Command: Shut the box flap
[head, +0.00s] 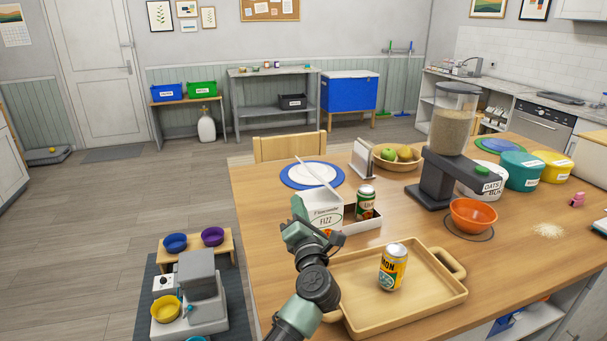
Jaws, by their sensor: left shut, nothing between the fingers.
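The box (325,217) is a white carton marked FIZZ on the wooden table, in the middle of the head view. A green can (365,203) stands at the open right part of the box. My left gripper (298,208) is shut and empty, at the left side of the box, in front of its left edge. Whether it touches the carton I cannot tell. My gripper hides part of the box's lower left. My right gripper is not in view.
A wooden tray (440,297) with a yellow can (393,267) lies in front of the box. A napkin holder (363,160), a fruit bowl (411,160) and a blue-rimmed plate (287,177) stand behind it. A grain dispenser (437,190) and an orange bowl (474,214) are to the right.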

